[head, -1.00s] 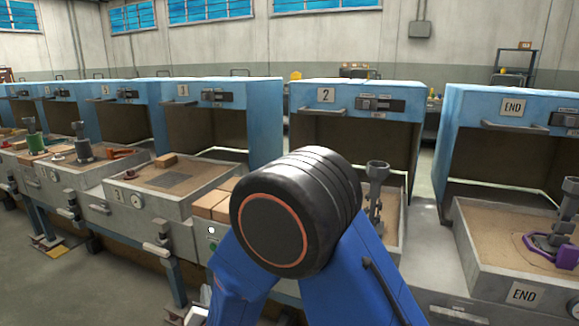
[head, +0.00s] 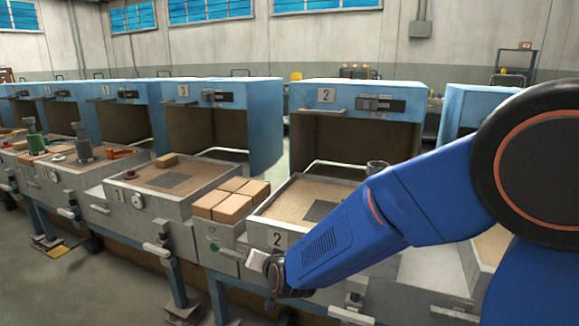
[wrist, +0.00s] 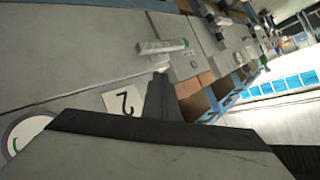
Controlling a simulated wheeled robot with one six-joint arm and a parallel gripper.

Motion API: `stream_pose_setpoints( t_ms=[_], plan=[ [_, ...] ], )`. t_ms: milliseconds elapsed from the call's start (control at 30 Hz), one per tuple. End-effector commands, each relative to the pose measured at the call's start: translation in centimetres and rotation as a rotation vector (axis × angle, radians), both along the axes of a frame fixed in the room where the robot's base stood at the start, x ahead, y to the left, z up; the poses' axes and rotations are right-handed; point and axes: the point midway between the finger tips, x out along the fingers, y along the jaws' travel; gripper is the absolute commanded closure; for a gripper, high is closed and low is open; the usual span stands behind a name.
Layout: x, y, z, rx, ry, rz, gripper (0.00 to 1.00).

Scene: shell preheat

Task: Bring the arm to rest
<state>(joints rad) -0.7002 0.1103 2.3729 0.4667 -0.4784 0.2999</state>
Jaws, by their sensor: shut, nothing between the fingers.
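My blue arm reaches from the right side of the head view down to the left, and its wrist end is low in front of the station marked 2 (head: 330,97). My gripper (wrist: 158,88) shows in the wrist view as a dark narrow tip beyond a wide grey body. It is shut, with nothing seen in it. It points along the fronts of the stations, beside the number 2 plate (wrist: 123,100). I cannot tell whether it touches the front. In the head view the wrist end partly hides the fingers.
Tan blocks (head: 228,198) sit between the sand trays of stations 3 and 2. The station 2 tray (head: 262,222) is partly behind my arm. A grey clamp stand (head: 83,145) stands farther left. Open floor (head: 80,285) lies at the lower left.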

Motion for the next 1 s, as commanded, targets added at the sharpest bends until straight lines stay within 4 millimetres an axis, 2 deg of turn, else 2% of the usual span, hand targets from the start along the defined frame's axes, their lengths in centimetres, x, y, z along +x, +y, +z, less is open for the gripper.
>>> stream_pose_setpoints(
  t_ms=[33, 167, 467, 767, 1000],
  plan=[
    [-0.1, -1.7, 1.0, -0.010, 0.011, -0.001, 1.00],
    [-1.1, -5.5, 2.8, -0.053, 0.051, 0.019, 1.00],
    [-5.4, -14.6, 5.8, -0.171, 0.143, 0.053, 1.00],
    [-12.0, -23.6, 7.4, -0.303, 0.246, 0.066, 1.00],
    [-18.9, -30.2, 7.8, -0.413, 0.343, 0.059, 1.00]
  ],
)
